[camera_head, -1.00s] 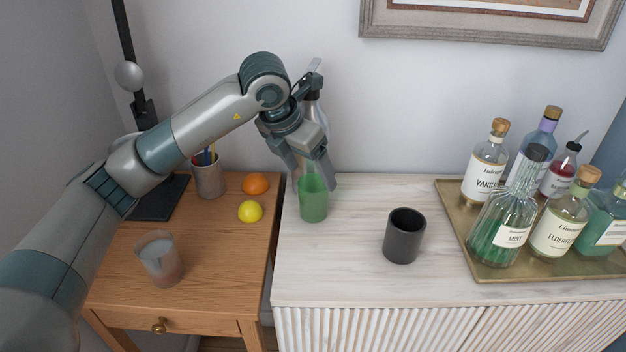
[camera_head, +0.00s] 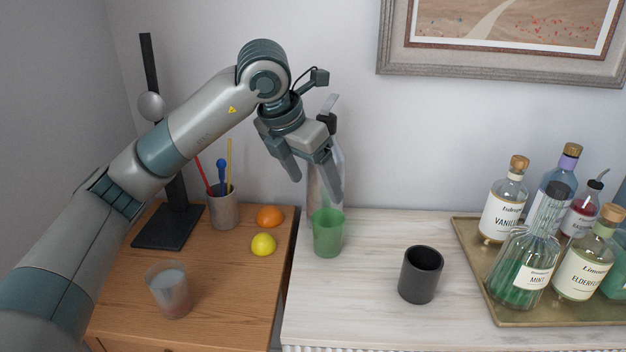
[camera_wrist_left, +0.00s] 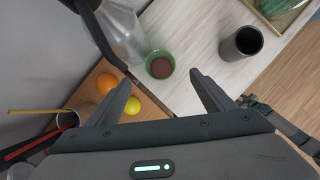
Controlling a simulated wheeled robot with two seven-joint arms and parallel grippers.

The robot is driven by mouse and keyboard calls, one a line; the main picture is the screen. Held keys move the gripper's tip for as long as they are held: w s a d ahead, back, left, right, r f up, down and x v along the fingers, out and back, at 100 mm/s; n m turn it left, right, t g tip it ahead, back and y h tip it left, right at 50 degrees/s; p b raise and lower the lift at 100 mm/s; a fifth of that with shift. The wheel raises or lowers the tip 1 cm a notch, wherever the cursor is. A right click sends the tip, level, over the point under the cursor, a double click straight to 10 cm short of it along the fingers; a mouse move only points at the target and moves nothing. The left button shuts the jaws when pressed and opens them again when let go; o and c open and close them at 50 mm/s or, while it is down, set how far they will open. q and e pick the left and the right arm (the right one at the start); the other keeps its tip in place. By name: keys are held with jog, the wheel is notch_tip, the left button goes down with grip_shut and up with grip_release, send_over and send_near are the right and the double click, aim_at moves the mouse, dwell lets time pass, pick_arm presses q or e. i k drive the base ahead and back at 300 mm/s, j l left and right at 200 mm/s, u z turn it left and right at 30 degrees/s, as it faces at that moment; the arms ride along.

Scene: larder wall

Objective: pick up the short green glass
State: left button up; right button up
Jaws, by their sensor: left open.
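The short green glass (camera_head: 328,238) stands upright near the left edge of the white cabinet top. In the left wrist view the green glass (camera_wrist_left: 160,65) shows from above, beyond the fingertips and roughly between them, with something brownish inside. My left gripper (camera_head: 314,180) is open and empty, its fingers pointing down above the glass and apart from it. In the left wrist view the open fingers of the left gripper (camera_wrist_left: 162,80) spread to either side. A tall clear bottle (camera_head: 322,172) stands just behind the glass, partly hidden by the gripper. My right gripper is not in view.
A dark grey cup (camera_head: 420,280) stands right of the glass. A brass tray (camera_head: 478,285) with several bottles is farther right. An orange (camera_head: 269,216), a lemon (camera_head: 263,244), a pen cup (camera_head: 223,210) and a clear tumbler (camera_head: 170,295) stand on the wooden table at left.

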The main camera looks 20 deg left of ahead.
aim_at(327, 224)
jog(key=k+l, duration=0.25)
jog(key=k, duration=0.2)
jog(key=k+l, duration=0.25)
jog(key=k, duration=0.25)
